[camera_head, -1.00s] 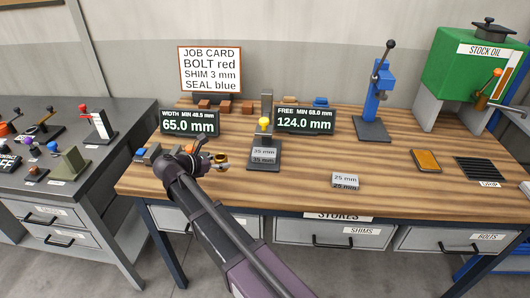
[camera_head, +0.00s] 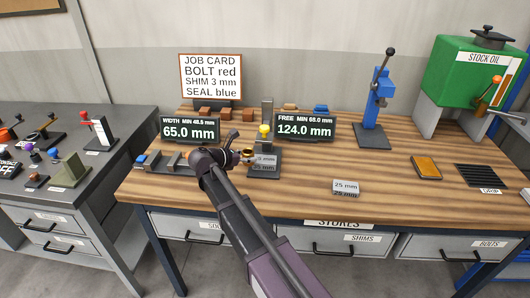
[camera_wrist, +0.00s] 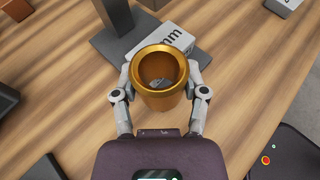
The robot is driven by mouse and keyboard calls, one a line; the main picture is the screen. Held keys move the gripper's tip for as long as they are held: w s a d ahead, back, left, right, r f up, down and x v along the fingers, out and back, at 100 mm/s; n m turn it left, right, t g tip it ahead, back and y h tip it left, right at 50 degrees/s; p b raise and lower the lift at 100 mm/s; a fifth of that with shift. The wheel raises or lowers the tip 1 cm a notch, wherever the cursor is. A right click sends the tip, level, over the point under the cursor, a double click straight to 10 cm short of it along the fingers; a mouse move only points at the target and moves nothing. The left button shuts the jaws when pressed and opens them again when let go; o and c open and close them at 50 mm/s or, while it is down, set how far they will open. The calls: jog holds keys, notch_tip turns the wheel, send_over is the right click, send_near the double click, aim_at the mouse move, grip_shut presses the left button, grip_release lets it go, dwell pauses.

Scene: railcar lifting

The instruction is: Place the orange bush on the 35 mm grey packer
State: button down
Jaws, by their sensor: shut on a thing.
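The orange bush (camera_wrist: 160,95) is a gold-orange flanged ring, held upright between the two fingers of my gripper (camera_wrist: 162,78) in the wrist view. In the head view my gripper (camera_head: 238,156) and the bush (camera_head: 247,153) are just left of the 35 mm grey packer (camera_head: 266,161). The packer lies on the dark base of a stand with a yellow knob. In the wrist view the packer (camera_wrist: 178,36) is just beyond the bush, partly hidden by it. I cannot tell the exact height gap between them.
The stand's post and yellow knob (camera_head: 264,130) rise behind the packer. Two display boxes, 65.0 mm (camera_head: 190,130) and 124.0 mm (camera_head: 305,128), stand nearby. A 25 mm packer (camera_head: 345,187) lies to the right.

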aim_at(264, 159)
jog(key=shift+w+d, duration=0.95)
jog(key=shift+d, duration=0.1)
jog(key=shift+w+d, duration=0.25)
jog(key=x, duration=0.2)
jog(key=r+x, duration=0.1)
jog(key=x, duration=0.1)
jog(key=shift+w+d+b, duration=0.1)
jog(key=shift+b, duration=0.2)
jog(key=shift+f+b, duration=0.45)
jog(key=shift+f, duration=0.05)
jog(key=shift+f, duration=0.15)
jog(key=shift+c, duration=0.6)
grip_release()
jog(key=shift+r, duration=0.2)
